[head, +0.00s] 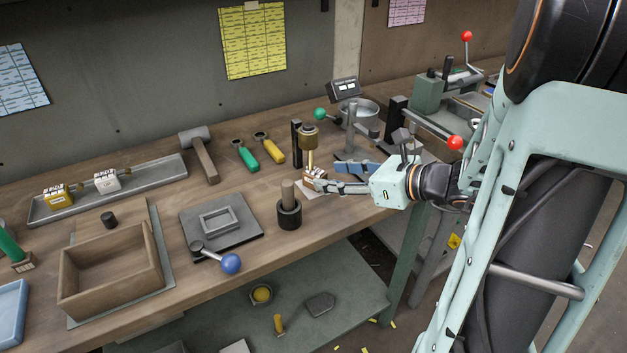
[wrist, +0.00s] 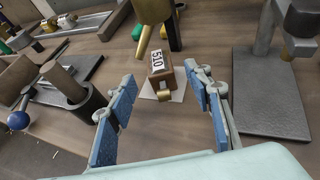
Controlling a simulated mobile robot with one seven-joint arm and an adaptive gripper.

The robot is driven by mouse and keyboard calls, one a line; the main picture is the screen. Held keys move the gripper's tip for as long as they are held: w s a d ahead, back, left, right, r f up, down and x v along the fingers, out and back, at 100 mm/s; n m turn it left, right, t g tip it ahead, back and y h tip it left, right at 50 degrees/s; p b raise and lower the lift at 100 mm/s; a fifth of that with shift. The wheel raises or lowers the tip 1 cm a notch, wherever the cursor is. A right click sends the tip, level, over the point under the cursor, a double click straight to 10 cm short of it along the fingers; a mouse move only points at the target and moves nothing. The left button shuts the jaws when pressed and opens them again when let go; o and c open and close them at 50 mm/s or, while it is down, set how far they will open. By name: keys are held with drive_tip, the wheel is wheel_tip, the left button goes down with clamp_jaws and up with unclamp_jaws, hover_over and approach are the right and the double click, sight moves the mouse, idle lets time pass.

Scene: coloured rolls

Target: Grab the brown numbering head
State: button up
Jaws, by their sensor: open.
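The brown numbering head (wrist: 161,72) is a small block with a white "510" number face and a brass part at its front. It rests on a pale square plate (wrist: 176,97) on the bench. In the head view the brown numbering head (head: 315,174) is partly hidden by my gripper and shows small. My gripper (head: 328,176) is open and reaches in from the right, low over the bench. In the wrist view the blue-padded fingers of my gripper (wrist: 165,84) stand on either side in front of the head, apart from it, with nothing between them.
A brass-and-dark post tool (head: 309,138) stands right behind the head. A dark cup with a wooden handle (head: 289,205) stands to its left. A grey press base (wrist: 270,95) is to the right in the wrist view. Yellow (head: 55,195) and white (head: 106,180) heads lie in a long tray.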

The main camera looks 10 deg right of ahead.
sight(323, 173)
drive_tip(key=b+x, duration=0.1)
drive_tip(key=x, duration=0.5)
drive_tip(key=shift+r, duration=0.1)
drive_tip(key=c, duration=1.2)
clamp_jaws()
drive_tip(key=shift+r, duration=0.15)
